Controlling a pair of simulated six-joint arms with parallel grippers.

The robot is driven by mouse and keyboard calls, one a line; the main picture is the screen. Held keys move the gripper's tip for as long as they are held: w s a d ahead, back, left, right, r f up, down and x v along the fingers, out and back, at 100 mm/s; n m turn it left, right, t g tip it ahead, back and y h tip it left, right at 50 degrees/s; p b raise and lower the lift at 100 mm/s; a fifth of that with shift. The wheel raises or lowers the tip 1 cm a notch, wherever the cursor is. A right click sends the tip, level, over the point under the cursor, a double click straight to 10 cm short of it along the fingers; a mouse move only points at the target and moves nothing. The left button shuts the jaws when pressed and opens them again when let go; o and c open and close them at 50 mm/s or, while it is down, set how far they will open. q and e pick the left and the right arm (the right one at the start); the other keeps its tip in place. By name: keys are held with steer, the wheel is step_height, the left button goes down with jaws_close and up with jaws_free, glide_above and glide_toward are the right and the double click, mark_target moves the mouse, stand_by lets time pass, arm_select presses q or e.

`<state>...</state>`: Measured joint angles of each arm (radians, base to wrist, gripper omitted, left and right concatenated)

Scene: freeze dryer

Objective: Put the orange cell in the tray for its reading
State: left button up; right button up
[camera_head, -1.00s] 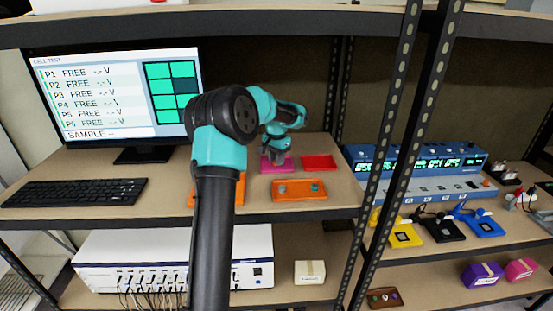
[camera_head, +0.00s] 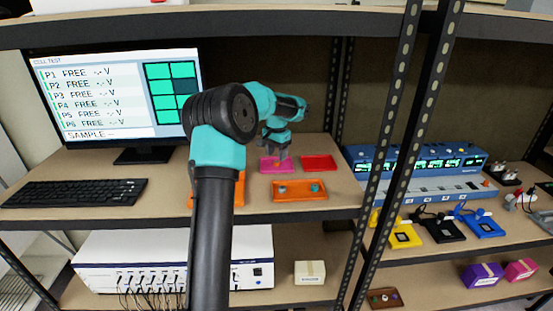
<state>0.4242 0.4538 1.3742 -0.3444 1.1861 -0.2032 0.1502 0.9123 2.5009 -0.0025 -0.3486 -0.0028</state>
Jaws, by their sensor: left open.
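My left gripper (camera_head: 281,154) is open just above the pink tray (camera_head: 266,168), on the shelf right of the monitor. A small orange spot, possibly the orange cell (camera_head: 278,164), shows on the pink tray below the fingers; it is too small to be sure. An orange tray (camera_head: 300,196) in front holds a teal item (camera_head: 315,188) and a small light or orange item (camera_head: 282,189). A red tray (camera_head: 319,162) to the right looks empty. My right gripper is not in view.
The monitor (camera_head: 120,95) lists several positions as FREE and SAMPLE as blank. A keyboard (camera_head: 72,193) lies at left. Another orange piece (camera_head: 239,190) is partly behind my left arm. A rack post (camera_head: 398,150) stands between the trays and a blue instrument (camera_head: 420,160).

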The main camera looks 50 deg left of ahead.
mark_target(277, 162)
arm_select(q)
step_height(277, 162, up, 9)
steer(key=shift+r, duration=0.2)
stand_by(0.6)
